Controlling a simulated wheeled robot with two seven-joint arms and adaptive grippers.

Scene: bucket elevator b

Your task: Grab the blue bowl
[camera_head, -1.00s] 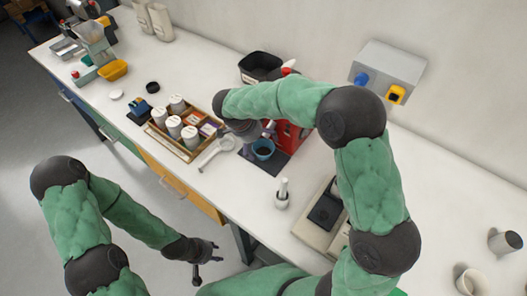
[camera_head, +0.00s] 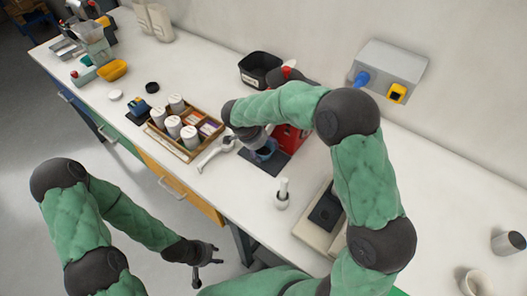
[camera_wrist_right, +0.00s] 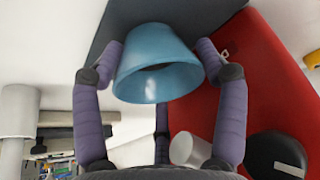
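The blue bowl (camera_head: 267,154) sits on the dark mat (camera_head: 271,164) in front of a red machine (camera_head: 291,137). My right gripper (camera_head: 262,146) is over it and partly hides it in the head view. In the right wrist view the bowl (camera_wrist_right: 158,65) is between the two spread purple fingers, one at each side. The fingertips are close to its wall; contact cannot be told for certain. My left gripper (camera_head: 208,262) is open and empty, low in front of the counter, away from the bowl.
A white handled tool (camera_head: 216,153) and a wooden tray (camera_head: 185,131) with white jars lie left of the bowl. A mortar with pestle (camera_head: 282,194) stands in front. A black bin (camera_head: 260,68) is behind. A scale-like device (camera_head: 322,215) is at right.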

